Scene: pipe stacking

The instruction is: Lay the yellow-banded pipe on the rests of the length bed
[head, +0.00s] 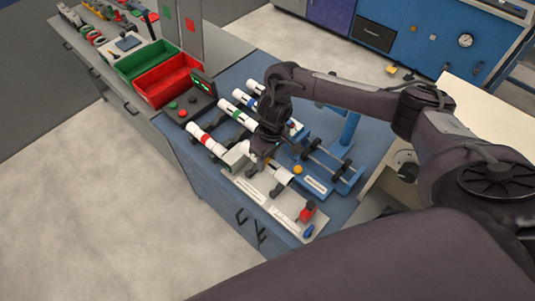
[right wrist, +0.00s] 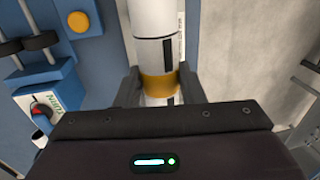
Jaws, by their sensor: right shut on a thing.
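The yellow-banded pipe (right wrist: 158,85) is white with one yellow-orange band. My right gripper (head: 264,160) is shut on it at the band, with a finger on each side in the right wrist view. In the head view the pipe (head: 281,174) lies along and over the pale length bed (head: 284,205), near its dark rests (head: 275,191). My gripper hides its middle, and I cannot tell whether the pipe touches the rests. My left gripper is not in view.
A red-banded pipe (head: 205,139), a green-banded pipe (head: 241,117) and a blue-banded pipe (head: 246,99) lie nearby on the blue bench. A blue roller stand (head: 330,165) is to the right. Red (head: 165,80) and green (head: 143,58) bins stand behind.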

